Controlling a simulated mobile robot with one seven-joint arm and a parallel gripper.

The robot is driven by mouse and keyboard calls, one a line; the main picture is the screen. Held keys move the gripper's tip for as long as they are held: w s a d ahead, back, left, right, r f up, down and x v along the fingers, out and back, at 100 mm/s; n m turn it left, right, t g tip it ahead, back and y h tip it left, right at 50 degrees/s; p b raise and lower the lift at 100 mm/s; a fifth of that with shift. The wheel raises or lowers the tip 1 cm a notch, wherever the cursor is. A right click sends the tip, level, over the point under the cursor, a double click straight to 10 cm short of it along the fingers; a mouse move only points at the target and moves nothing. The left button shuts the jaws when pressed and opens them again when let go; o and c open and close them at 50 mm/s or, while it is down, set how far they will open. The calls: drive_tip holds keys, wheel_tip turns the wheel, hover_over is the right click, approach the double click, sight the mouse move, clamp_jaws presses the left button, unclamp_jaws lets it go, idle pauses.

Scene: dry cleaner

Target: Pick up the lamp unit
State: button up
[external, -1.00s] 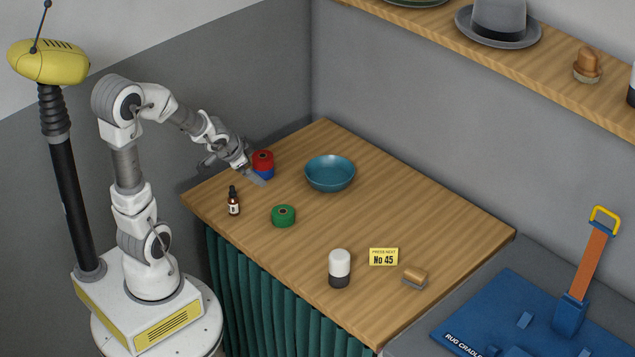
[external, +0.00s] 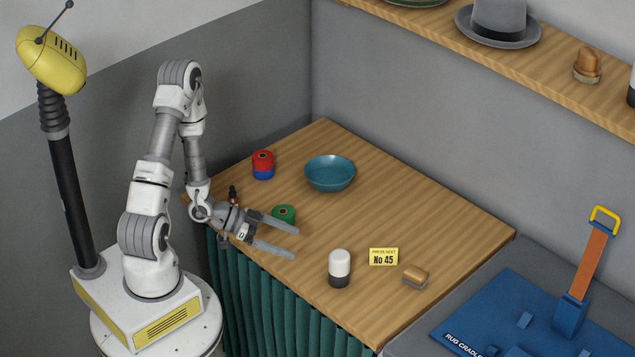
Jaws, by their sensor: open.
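The lamp unit seems to be the small upright cylinder (external: 339,268) with a white rounded top and a dark base, standing near the front edge of the wooden table. My gripper (external: 296,244) is open and empty. Its two long grey fingers point right toward the cylinder, with a gap between the fingertips and it. The fingers are over the table's front left part. Nothing is between them that I can make out.
A green roll (external: 284,214) sits close behind my gripper, partly hidden. A dark bottle (external: 233,194) is mostly hidden by my arm. A yellow No 45 card (external: 383,257) and a brush (external: 415,276) lie right of the cylinder. A teal bowl (external: 330,173) and red-blue stack (external: 263,165) stand farther back.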

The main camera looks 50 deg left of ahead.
sight(330, 257)
drive_tip(key=b+x, duration=0.9)
drive_tip(key=x, duration=0.2)
drive_tip(key=shift+w+d+r, duration=0.1)
drive_tip(key=shift+d, duration=0.2)
drive_tip(key=shift+w+b+x, duration=0.15)
drive_tip(key=shift+x, duration=1.35)
drive_tip(key=shift+w+b+x, duration=0.15)
drive_tip(key=shift+x, duration=1.35)
drive_tip(key=shift+a+r, duration=0.15)
drive_tip(key=shift+c, duration=0.2)
drive_tip(key=c, duration=1.5)
